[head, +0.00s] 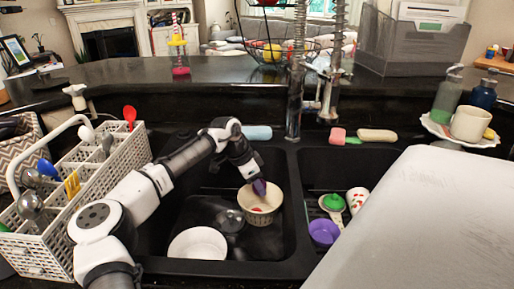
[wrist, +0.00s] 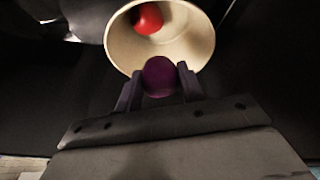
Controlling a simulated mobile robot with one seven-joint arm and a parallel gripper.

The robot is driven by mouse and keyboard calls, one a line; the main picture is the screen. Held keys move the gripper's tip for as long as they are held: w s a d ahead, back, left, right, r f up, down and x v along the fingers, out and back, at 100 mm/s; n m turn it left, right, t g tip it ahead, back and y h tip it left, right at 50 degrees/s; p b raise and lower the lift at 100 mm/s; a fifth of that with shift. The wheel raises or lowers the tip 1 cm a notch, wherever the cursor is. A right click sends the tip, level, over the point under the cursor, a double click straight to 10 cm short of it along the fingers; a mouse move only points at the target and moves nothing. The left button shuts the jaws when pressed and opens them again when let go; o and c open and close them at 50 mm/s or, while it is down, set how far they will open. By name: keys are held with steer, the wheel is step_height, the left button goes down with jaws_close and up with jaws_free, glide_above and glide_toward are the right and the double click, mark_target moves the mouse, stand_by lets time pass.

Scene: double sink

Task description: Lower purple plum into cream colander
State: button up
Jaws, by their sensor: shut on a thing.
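The purple plum (wrist: 159,77) is held between the fingers of my gripper (wrist: 158,86) in the wrist view. The cream colander (wrist: 185,62) lies just beyond it, with a red round thing (wrist: 148,18) inside. In the head view the plum (head: 259,187) is at the tip of my gripper (head: 257,184), over the back part of the cream colander (head: 262,217). The colander stands in the left sink basin. In the wrist view the plum overlaps the colander's near rim. I cannot tell how far it is above the rim.
A white bowl (head: 198,244) and a clear, glassy dish (head: 229,221) are in the left basin beside the colander. The basin divider (head: 297,200) is to the right. The right basin holds a purple cup (head: 323,233) and a green-topped item (head: 333,202). The faucet (head: 295,90) rises behind.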

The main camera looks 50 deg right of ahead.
steer(key=shift+f+b, duration=0.45)
steer(key=shift+f, duration=1.75)
